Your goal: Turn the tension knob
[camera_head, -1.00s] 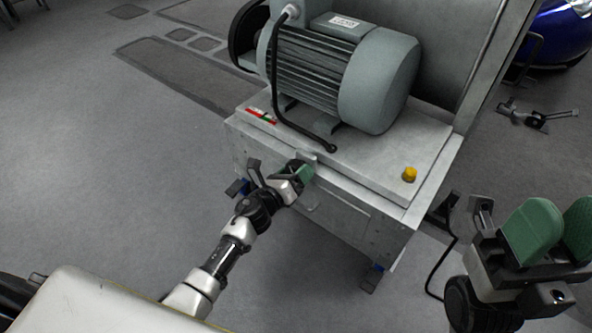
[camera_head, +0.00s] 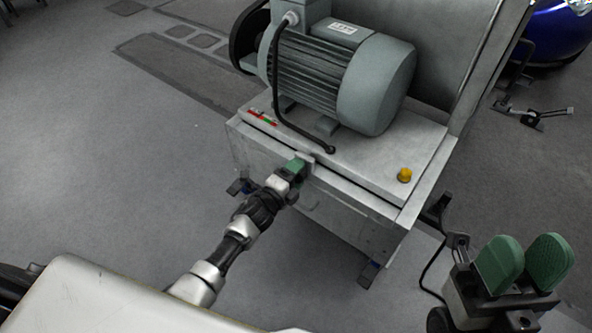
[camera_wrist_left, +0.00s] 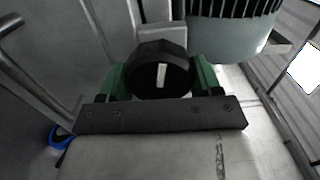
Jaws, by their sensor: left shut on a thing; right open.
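The tension knob (camera_wrist_left: 160,70) is a black many-sided knob with a white line on its face. In the left wrist view it sits between the green finger pads of my left gripper (camera_wrist_left: 162,82), one pad on each side, and the white line stands nearly upright. In the head view my left gripper (camera_head: 296,170) is at the front edge of the grey machine cabinet (camera_head: 335,208) and hides the knob. My right gripper (camera_head: 524,265) is open and empty at the lower right, apart from the cabinet, its two green pads pointing up.
A large grey-green motor (camera_head: 340,75) stands on the cabinet top. A yellow button (camera_head: 404,175) sits near the top's right corner. A black cable (camera_head: 432,270) hangs to the floor between the cabinet and my right gripper. The floor at left is clear.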

